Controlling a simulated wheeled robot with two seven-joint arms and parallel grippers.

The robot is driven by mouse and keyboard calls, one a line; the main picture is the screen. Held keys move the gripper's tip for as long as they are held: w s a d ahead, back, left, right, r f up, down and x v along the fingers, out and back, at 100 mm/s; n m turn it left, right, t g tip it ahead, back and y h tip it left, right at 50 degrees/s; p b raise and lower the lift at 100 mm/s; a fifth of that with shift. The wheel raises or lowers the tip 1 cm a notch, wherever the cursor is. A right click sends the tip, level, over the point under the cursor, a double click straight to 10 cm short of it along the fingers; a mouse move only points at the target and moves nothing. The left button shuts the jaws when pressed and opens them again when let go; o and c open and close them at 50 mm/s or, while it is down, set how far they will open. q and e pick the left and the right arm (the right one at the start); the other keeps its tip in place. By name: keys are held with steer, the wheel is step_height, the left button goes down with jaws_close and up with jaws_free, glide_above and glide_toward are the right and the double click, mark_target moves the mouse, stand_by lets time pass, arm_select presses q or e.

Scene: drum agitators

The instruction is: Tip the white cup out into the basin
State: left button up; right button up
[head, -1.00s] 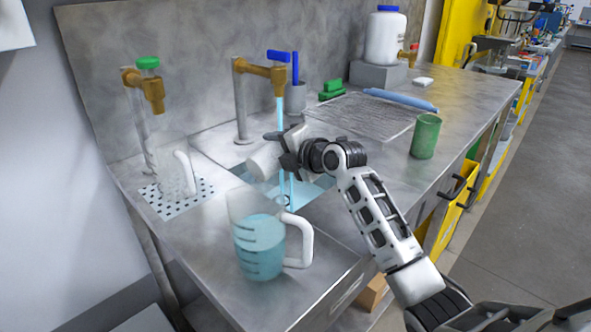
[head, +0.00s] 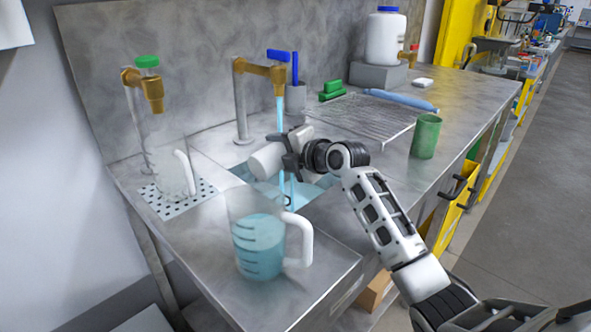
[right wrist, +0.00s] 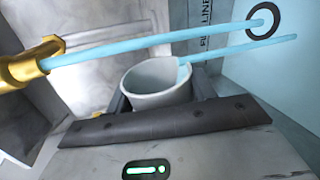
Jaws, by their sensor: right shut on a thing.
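My right gripper (head: 286,160) is shut on the white cup (head: 265,161) and holds it over the basin (head: 312,192), beside the running tap (head: 262,68). The cup lies tipped on its side in the head view, its mouth toward the left. In the right wrist view the cup (right wrist: 150,95) sits between the fingers. A blue stream from the tap passes close by it, and a second thin stream starts at the cup's rim and runs toward the drain (right wrist: 262,21). How much liquid is inside I cannot tell. My left gripper is not in view.
A clear jug (head: 258,245) with blue liquid stands at the counter's front. Another clear jug (head: 172,172) stands on the perforated drain plate under the green-capped tap (head: 148,85). A green cup (head: 425,136) stands right of my arm.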

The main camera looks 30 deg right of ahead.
steer(key=shift+d+f+m+b, duration=0.15)
steer(key=shift+f+m+b, duration=0.15)
steer(key=shift+f+m, duration=0.1)
stand_by(0.6)
stand_by(0.3)
